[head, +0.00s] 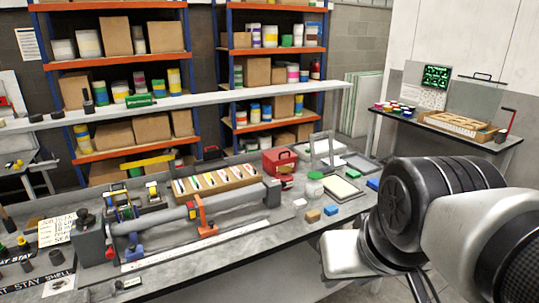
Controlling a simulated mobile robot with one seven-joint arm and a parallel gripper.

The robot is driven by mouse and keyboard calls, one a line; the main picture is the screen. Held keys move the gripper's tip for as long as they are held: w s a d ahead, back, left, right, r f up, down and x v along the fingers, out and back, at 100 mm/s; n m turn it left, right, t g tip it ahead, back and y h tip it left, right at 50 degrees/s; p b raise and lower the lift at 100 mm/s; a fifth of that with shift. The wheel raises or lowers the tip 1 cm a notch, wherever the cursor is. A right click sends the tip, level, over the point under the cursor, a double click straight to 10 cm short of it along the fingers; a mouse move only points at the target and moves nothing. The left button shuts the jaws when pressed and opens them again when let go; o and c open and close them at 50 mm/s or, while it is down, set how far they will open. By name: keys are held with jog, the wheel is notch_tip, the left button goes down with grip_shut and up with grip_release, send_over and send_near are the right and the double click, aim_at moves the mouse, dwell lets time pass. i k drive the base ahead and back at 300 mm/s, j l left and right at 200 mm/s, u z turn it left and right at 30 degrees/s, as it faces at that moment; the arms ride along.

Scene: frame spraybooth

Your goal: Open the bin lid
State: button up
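I cannot make out a bin or a bin lid anywhere in the head view. Black and white links of my own arm fill the lower right and hide part of the bench's right end and the floor there. My gripper's fingers do not show, so its opening and anything in it cannot be seen.
A long grey workbench (250,243) crosses the front, with a clamped grey tube (235,208), a partitioned box (215,181), a red case (279,161) and small blocks. Blue-and-orange shelving (160,145) stands behind. A side table (480,139) stands at right. The bench's front strip is mostly clear.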

aim_at(279, 151)
jog(key=i+l+z, duration=0.1)
jog(key=l, duration=0.25)
jog(key=i+l+z, duration=0.1)
jog(key=i+l, duration=0.15)
jog(key=i+l+z, duration=0.1)
jog(key=l, duration=0.25)
jog(key=i+l+z, duration=0.3)
jog(key=i+l, duration=0.45)
jog(key=l, duration=0.35)
jog(key=i+l+z, duration=0.35)
jog(key=i+l, duration=0.45)
jog(key=i+l+z, duration=0.3)
jog(key=i+l, duration=0.45)
jog(key=i, duration=0.2)
jog(key=i+z, duration=0.15)
jog(key=i, duration=0.3)
jog(key=i+j+z, duration=0.2)
jog(key=i, duration=0.2)
jog(key=i+j+z, duration=0.15)
jog(key=i, duration=0.25)
jog(key=i+j+z, duration=0.1)
jog(key=j, duration=0.3)
jog(key=i+j+z, duration=0.15)
jog(key=j, duration=0.25)
jog(key=i+j+z, duration=0.1)
jog(key=j, duration=0.35)
jog(key=i+j+z, duration=0.1)
jog(key=j, duration=0.35)
jog(key=i+j+z, duration=0.15)
jog(key=j, duration=0.3)
